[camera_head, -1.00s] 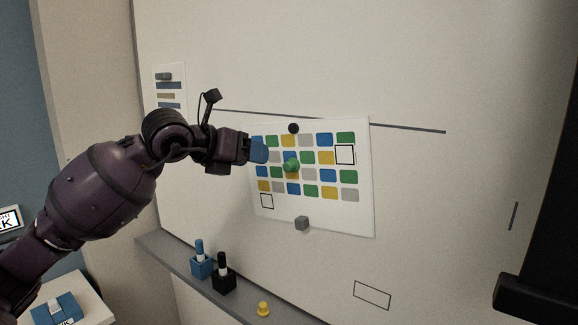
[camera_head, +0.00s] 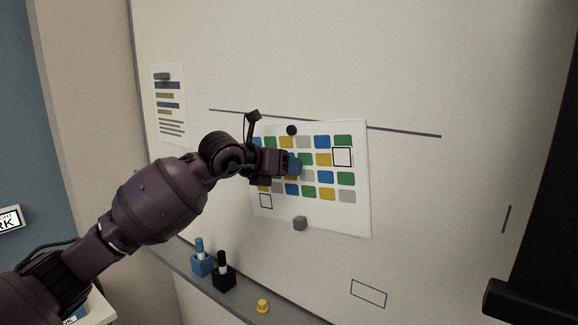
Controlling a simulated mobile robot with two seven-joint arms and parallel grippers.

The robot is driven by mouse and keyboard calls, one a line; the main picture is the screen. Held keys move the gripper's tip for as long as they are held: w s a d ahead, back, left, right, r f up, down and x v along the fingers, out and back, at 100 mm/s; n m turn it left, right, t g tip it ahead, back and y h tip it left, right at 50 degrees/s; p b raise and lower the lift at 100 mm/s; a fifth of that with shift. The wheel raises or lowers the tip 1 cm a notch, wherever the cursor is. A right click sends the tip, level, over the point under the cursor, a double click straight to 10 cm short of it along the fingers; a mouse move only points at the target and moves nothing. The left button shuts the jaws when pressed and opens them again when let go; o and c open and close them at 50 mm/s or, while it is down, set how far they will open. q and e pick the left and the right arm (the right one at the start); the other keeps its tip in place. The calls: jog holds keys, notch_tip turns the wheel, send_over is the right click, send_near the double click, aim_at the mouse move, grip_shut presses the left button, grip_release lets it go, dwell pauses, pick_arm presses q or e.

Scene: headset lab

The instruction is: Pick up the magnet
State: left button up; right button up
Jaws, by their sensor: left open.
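My left gripper (camera_head: 295,164) is in front of the calendar sheet (camera_head: 350,217) on the whiteboard, its blue fingertips over the middle of the coloured squares. It is open. The green magnet seen earlier at this spot is hidden behind the fingers, and I cannot tell whether they touch it. A round black magnet (camera_head: 292,130) is at the sheet's top edge, and a grey block magnet (camera_head: 300,223) is at its bottom edge. A yellow magnet (camera_head: 263,306) is on the tray below.
The whiteboard tray (camera_head: 187,262) holds a blue holder (camera_head: 201,264) and a black holder (camera_head: 223,280), each with a marker. A second sheet (camera_head: 171,125) hangs at the left under a grey magnet (camera_head: 162,76). The board right of the calendar is mostly clear.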

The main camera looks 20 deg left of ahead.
pick_arm(q)
jog(key=c, duration=0.9)
pick_arm(e)
jog(key=shift+w+a+r, duration=0.15)
jog(key=shift+w+r, duration=0.1)
jog(key=shift+w, duration=0.15)
pick_arm(q)
jog(key=r, duration=0.2)
jog(key=r+b, duration=0.1)
jog(key=r, duration=0.4)
jog(key=shift+s, duration=0.25)
jog(key=shift+s+a+b, duration=0.2)
jog(key=shift+b, duration=0.1)
jog(key=s+a+b, duration=0.1)
jog(key=s+a, duration=0.2)
jog(key=s, duration=0.6)
jog(key=s+a+b, duration=0.2)
jog(key=s+a, duration=0.1)
jog(key=s, duration=0.6)
jog(key=shift+a, duration=0.2)
pick_arm(e)
notch_tip(320, 180, down, 6)
jog(key=s, duration=0.1)
jog(key=shift+s, duration=0.35)
